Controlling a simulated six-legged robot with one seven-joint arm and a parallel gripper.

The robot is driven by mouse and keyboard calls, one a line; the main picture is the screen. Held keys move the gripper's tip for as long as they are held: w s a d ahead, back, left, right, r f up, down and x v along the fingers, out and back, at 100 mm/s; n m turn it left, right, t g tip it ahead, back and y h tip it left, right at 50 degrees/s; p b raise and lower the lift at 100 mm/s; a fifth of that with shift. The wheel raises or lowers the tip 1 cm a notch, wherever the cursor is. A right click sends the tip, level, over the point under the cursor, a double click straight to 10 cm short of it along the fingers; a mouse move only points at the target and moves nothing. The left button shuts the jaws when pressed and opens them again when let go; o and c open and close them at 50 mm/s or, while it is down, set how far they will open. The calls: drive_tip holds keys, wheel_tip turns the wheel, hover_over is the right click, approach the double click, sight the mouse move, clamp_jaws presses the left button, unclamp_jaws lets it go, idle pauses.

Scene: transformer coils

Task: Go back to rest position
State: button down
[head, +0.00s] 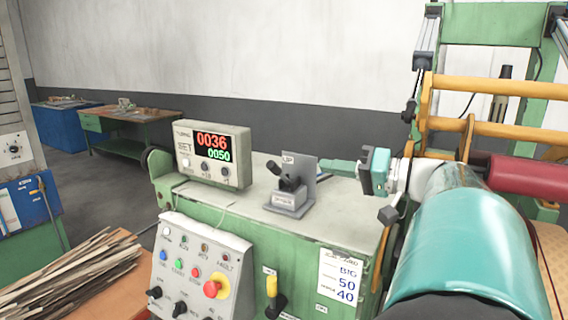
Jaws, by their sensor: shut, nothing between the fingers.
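My gripper (326,166) shows in the head view at the right of centre, above the top of the green machine cabinet. Its teal fingers are shut and point left, with nothing visible between them. The fingertips are just right of the upright grey plate marked UP (303,165). I cannot tell whether they touch it. A black lever (289,180) stands on the small grey base (288,203) in front of that plate. My teal and white arm reaches in from the lower right and hides part of the machine behind it.
The green cabinet (235,225) carries a display box (212,155) reading 0036 and 0050. A control panel (200,265) with a red knob slopes in front. An orange-barred frame (485,90) and a red roller (520,174) stand at right. Wooden strips (75,270) lie at left.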

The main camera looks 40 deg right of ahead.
drive_tip(key=v, duration=0.4)
drive_tip(key=shift+s+d, duration=0.1)
drive_tip(key=shift+s, duration=0.2)
drive_tip(key=w+a+f+g, duration=0.35)
drive_tip(key=a+f, duration=0.25)
drive_tip(key=a, duration=0.3)
drive_tip(key=w+a+f+g, duration=0.3)
drive_tip(key=a+f+g, duration=0.2)
drive_tip(key=a, duration=0.5)
drive_tip(key=s+a+f+n+g+h, duration=0.1)
drive_tip(key=s+a+f+n+h, duration=0.1)
drive_tip(key=a+f, duration=0.4)
drive_tip(key=s+a+f+n+g+h, duration=0.1)
drive_tip(key=s+a+f+n+h, duration=0.2)
drive_tip(key=a+f, duration=0.3)
drive_tip(key=shift+s+a+f+h, duration=0.3)
drive_tip(key=shift+a+h, duration=0.25)
drive_tip(key=shift+h, duration=0.25)
drive_tip(key=shift+s, duration=0.1)
